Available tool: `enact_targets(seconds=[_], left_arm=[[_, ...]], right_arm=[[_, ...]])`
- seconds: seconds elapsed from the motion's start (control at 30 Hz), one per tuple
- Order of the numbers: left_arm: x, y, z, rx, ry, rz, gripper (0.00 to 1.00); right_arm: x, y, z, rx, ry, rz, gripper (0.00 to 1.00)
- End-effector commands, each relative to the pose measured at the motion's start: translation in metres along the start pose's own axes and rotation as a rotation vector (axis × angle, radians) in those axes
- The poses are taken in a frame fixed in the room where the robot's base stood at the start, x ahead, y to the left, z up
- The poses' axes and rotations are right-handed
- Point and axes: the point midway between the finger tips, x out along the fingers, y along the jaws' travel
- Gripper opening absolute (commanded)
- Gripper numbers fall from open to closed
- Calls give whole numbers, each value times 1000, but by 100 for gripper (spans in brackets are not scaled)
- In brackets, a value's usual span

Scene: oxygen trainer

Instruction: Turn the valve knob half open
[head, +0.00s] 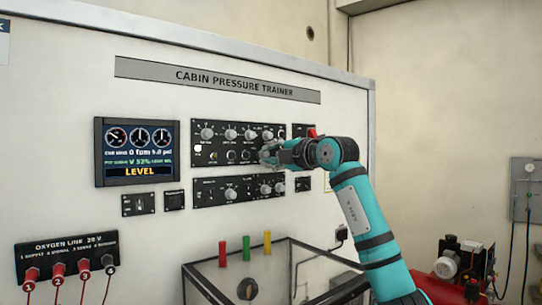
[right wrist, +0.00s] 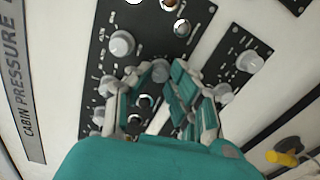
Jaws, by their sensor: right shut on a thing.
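The valve knob (right wrist: 160,71) is a grey round knob on the black upper panel (head: 225,122). In the right wrist view it sits between my right gripper's fingertips (right wrist: 158,76). In the head view the right gripper (head: 270,153) reaches in from the right to the right part of this panel and hides the knob it holds. The gripper is shut on it. The display (head: 138,152) on the left shows dials, "LEVEL" and a small valve line that seems to read 52%. My left gripper is in neither view.
Other knobs (head: 252,134) sit close around the gripper. A lower black panel (head: 212,194) with more knobs is just below. A red-topped switch (head: 312,132) is near my wrist. An oxygen link box (head: 68,254) with red plugs is at the lower left.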

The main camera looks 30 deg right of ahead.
Motion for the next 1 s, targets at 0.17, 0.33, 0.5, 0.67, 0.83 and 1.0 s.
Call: enact_targets(seconds=[0.17, 0.33, 0.5, 0.67, 0.83, 1.0], left_arm=[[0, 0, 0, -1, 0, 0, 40], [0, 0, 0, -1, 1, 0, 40], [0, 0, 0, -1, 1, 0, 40], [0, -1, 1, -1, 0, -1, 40], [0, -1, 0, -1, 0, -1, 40], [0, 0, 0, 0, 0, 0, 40]], right_arm=[[0, -1, 0, -1, -1, -2, 24], [0, -1, 0, -1, -1, -1, 42], [0, 0, 0, -1, 0, -1, 42], [-6, 0, 0, -2, -1, 0, 42], [-31, -1, 1, -4, -2, 0, 42], [-69, -1, 2, -5, -4, 0, 42]])
